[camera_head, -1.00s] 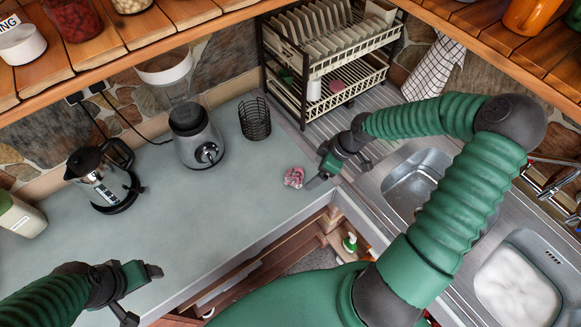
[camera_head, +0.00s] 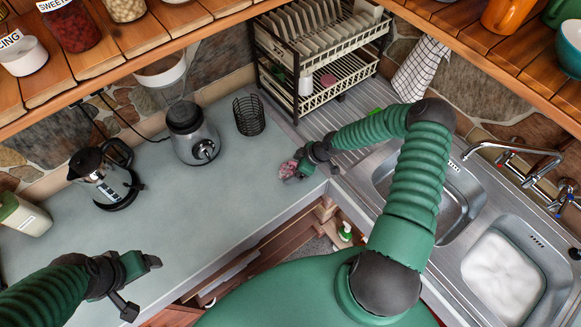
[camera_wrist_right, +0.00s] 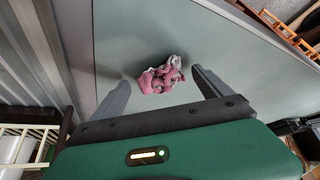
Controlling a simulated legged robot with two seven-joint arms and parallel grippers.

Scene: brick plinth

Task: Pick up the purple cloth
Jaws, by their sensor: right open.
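The purple cloth (camera_head: 286,170) is a small crumpled pinkish-purple piece with pale patches, on the grey-green counter near its right front corner. My right gripper (camera_head: 297,169) is at the cloth, coming from the right and partly covering it in the head view. In the right wrist view the cloth (camera_wrist_right: 162,76) lies between the two open fingers of the right gripper (camera_wrist_right: 161,84), with a gap on each side. Whether the fingertips touch the counter is unclear. My left gripper (camera_head: 143,286) is open and empty over the counter at lower left.
A dish rack (camera_head: 322,55) stands behind, sinks (camera_head: 505,275) at right. The middle of the counter is clear.

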